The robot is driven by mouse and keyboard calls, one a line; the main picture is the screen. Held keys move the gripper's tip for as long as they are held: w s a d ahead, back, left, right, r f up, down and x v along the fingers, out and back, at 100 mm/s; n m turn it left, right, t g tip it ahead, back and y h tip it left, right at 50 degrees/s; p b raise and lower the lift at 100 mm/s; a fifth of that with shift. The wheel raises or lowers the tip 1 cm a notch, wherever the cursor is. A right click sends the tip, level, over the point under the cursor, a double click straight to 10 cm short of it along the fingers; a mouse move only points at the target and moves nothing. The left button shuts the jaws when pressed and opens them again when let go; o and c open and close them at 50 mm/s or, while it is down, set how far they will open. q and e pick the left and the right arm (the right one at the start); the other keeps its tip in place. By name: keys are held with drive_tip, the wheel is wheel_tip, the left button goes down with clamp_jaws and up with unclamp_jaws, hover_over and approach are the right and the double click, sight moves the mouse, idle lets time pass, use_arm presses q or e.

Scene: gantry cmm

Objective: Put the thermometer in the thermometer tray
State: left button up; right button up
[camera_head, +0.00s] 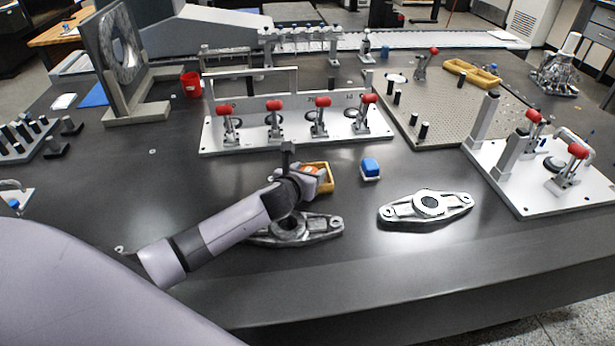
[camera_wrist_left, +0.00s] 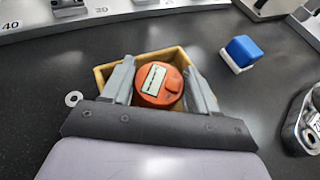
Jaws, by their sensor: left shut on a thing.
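The thermometer (camera_wrist_left: 152,98) is a round orange device with a pale display, seen between the two fingers in the left wrist view. It shows only as a small orange patch in the head view (camera_head: 311,170). My left gripper (camera_wrist_left: 159,72) is shut on it. The thermometer tray (camera_wrist_left: 103,74) is a small yellow open box, directly behind and around the thermometer in the wrist view; its right side shows in the head view (camera_head: 329,180). The thermometer is over or inside the tray; I cannot tell whether it touches the floor. My right gripper is not in view.
A blue block (camera_head: 370,168) stands just right of the tray. A metal flanged part (camera_head: 325,226) lies below my left wrist, and another (camera_head: 426,206) lies to the right. A fixture plate (camera_head: 290,138) with red-handled clamps stands behind. The front right table is clear.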

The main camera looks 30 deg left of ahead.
use_arm(q)
drive_tip(key=shift+f, duration=0.25)
drive_tip(key=shift+s+f, duration=0.3)
drive_tip(key=shift+f, duration=0.4)
drive_tip(key=o, duration=0.8)
drive_tip(key=shift+r, duration=0.35)
drive_tip(key=shift+r+p, duration=0.25)
drive_tip(key=shift+p, duration=0.15)
drive_tip(key=p+v, duration=0.2)
drive_tip(key=v, duration=0.1)
drive_tip(key=p+v, duration=0.3)
drive_tip(key=v, duration=0.1)
drive_tip(key=p+v, duration=0.3)
drive_tip(key=shift+r, duration=0.45)
drive_tip(key=shift+s+r+p, duration=0.2)
drive_tip(key=shift+s+p, duration=0.25)
drive_tip(key=shift+s, duration=0.15)
